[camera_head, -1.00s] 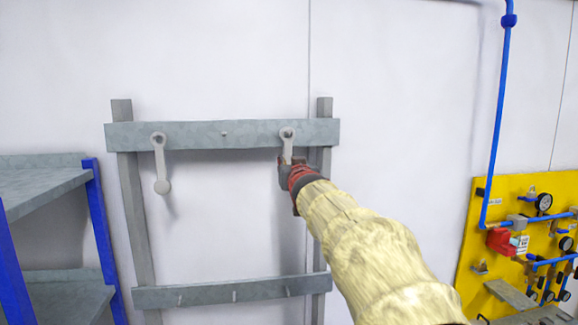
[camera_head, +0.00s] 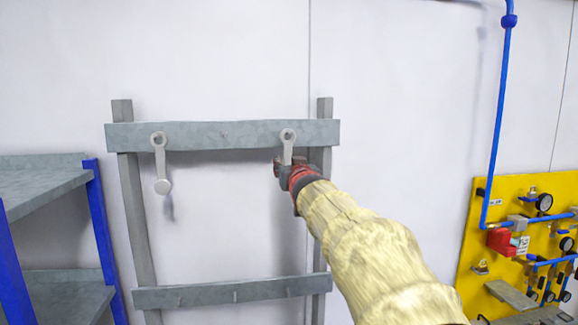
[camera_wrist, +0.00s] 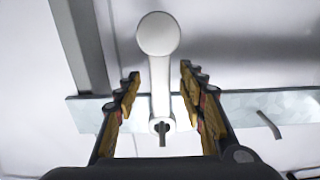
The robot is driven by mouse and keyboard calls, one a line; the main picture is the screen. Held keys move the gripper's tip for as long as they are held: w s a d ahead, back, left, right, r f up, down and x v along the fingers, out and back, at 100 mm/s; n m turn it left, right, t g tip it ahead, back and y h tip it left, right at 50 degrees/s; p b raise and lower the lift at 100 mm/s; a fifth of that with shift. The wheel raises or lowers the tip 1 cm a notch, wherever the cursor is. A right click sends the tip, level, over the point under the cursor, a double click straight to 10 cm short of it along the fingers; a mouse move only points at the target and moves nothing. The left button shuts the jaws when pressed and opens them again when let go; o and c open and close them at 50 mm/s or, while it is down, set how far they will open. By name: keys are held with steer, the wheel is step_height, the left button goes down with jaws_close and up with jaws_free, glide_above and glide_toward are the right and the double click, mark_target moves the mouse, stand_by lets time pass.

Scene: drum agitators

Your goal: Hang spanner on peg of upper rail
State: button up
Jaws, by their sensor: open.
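A pale grey spanner (camera_head: 287,150) hangs at the right end of the upper rail (camera_head: 215,136), its ring at the top on a peg. In the wrist view, the spanner (camera_wrist: 159,80) shows with its round end toward the top and the peg tip (camera_wrist: 162,138) through its ring. My gripper (camera_wrist: 160,72) is open, with one finger on each side of the spanner's shaft and gaps between. In the head view, my gripper (camera_head: 284,170) is at the spanner's lower half and hides its round end. A second spanner (camera_head: 161,165) hangs at the rail's left end.
The lower rail (camera_head: 200,294) runs below between two grey posts. A shelf with blue uprights (camera_head: 105,240) stands at the left. A yellow panel (camera_head: 490,210) with gauges and blue pipes is at the right. The wall between rack and panel is clear.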

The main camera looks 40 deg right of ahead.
steer(key=v, duration=1.2)
steer(key=shift+f, duration=0.1)
steer(key=s+a+f+g+y+b, duration=0.1)
steer(key=s+f+g, duration=0.2)
steer(key=f, duration=0.7)
steer(key=s+f+g+b, duration=0.1)
steer(key=s+f+g, duration=0.25)
steer(key=f, duration=0.65)
steer(key=s+a+f+n+g+y+b, duration=0.1)
steer(key=s+a+f+b, duration=0.4)
steer(key=a+f, duration=0.5)
steer(key=s+a+f+n+g+y+b, duration=0.1)
steer(key=s+a+f+n+y+b, duration=0.2)
steer(key=a+f+b, duration=0.7)
steer(key=s+a+f+n+g+y+b, duration=0.1)
steer(key=s+a+f+y+b, duration=0.3)
steer(key=f, duration=1.5)
steer(key=s+a+n+b, duration=0.1)
steer(key=s+a+b, duration=0.2)
steer(key=a, duration=0.4)
steer(key=shift+s+f, duration=0.2)
steer(key=shift+s, duration=0.25)
